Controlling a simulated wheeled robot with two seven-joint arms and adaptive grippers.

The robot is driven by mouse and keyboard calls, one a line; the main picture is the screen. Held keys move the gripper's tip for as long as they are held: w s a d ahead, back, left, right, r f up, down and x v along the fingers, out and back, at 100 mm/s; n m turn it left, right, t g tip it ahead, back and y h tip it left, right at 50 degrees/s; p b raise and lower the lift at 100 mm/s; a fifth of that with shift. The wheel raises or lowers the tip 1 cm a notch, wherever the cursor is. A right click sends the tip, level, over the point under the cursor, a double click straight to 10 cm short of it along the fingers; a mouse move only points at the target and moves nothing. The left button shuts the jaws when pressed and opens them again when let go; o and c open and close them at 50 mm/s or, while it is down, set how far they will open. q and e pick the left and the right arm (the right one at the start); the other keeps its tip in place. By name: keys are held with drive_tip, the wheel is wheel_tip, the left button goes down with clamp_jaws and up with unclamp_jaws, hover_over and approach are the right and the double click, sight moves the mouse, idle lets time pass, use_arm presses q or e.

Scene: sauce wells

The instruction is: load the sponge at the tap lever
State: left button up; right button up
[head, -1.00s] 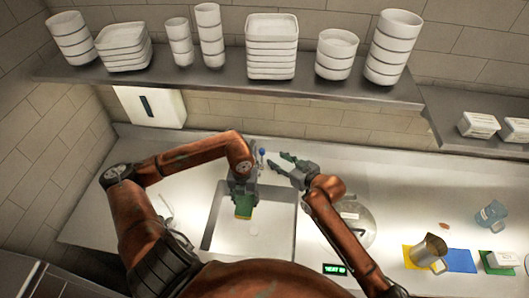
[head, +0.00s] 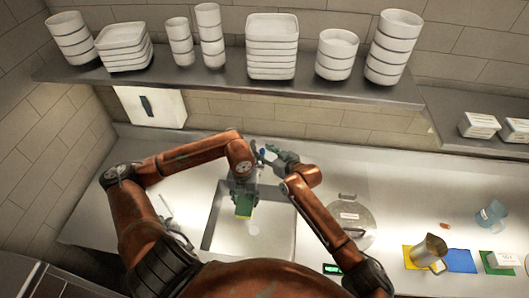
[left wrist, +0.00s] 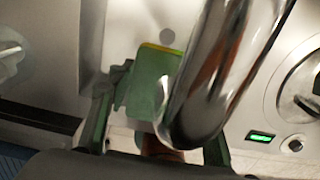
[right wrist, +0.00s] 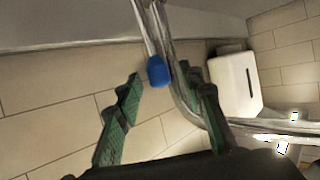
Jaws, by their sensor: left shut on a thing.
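A green sponge with a yellow face (head: 243,208) is held over the sink by my left gripper (head: 242,189). In the left wrist view the sponge (left wrist: 148,88) sits between the fingers, with the chrome tap spout (left wrist: 222,70) in front of part of it. My right gripper (head: 267,156) is at the blue-tipped tap lever behind the sink. In the right wrist view its fingers (right wrist: 160,82) are spread, and the blue tip (right wrist: 157,71) shows between them, with no clear sign of touching.
The sink (head: 278,240) lies below the sponge. Further right are a metal jug (head: 430,249), a blue cup (head: 490,214) and coloured cloths. A shelf of white dishes (head: 250,88) overhangs the back.

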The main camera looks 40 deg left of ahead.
clamp_jaws()
idle(0.3)
idle(0.3)
